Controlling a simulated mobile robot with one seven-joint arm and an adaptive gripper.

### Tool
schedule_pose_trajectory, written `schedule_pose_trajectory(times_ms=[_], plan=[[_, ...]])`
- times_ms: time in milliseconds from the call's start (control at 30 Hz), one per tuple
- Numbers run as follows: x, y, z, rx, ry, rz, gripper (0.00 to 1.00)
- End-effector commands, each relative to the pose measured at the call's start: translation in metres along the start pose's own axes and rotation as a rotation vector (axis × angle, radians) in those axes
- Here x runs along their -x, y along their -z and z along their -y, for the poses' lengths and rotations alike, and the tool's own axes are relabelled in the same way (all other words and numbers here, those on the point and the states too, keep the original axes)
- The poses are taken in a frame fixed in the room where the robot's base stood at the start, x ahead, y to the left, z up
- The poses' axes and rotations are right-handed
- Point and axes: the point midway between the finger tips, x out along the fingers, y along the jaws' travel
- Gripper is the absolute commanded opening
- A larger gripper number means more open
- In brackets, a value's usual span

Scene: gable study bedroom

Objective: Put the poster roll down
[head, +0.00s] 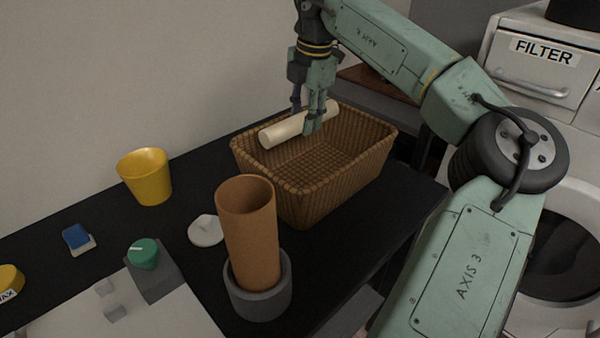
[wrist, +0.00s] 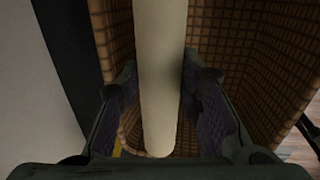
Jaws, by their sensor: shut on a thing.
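The poster roll (head: 284,130) is a cream-white tube. My gripper (head: 306,124) is shut on it near its middle, over the wicker basket (head: 340,190). The roll lies roughly level, around the height of the basket's far rim. In the wrist view the roll (wrist: 158,80) runs between the two dark finger pads of my gripper (wrist: 162,105). The basket's woven wall (wrist: 225,45) shows on both sides of it. I cannot tell whether the roll touches the basket. The visible basket floor is empty.
The basket stands on a black tabletop (head: 350,241). In front are a brown cylinder (head: 250,235) in a grey round holder (head: 262,300), a white disc (head: 206,230) and a green knob (head: 143,252). A yellow cup (head: 146,177) stands left. White cabinets (head: 545,60) are at right.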

Motion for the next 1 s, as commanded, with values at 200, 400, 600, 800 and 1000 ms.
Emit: schedule_pose_trajectory(times_ms=[200, 400, 600, 800, 1000], plan=[[-0.026, 0.0, 0.005, 0.0, 0.001, -0.004, 0.01], [-0.058, 0.0, 0.01, 0.001, 0.0, -0.002, 0.01], [-0.074, 0.0, 0.012, 0.0, 0.0, -0.001, 0.01], [-0.101, 0.001, 0.016, 0.0, 0.0, -0.003, 0.01], [-0.103, 0.0, 0.016, 0.0, -0.001, 0.0, 0.01]])
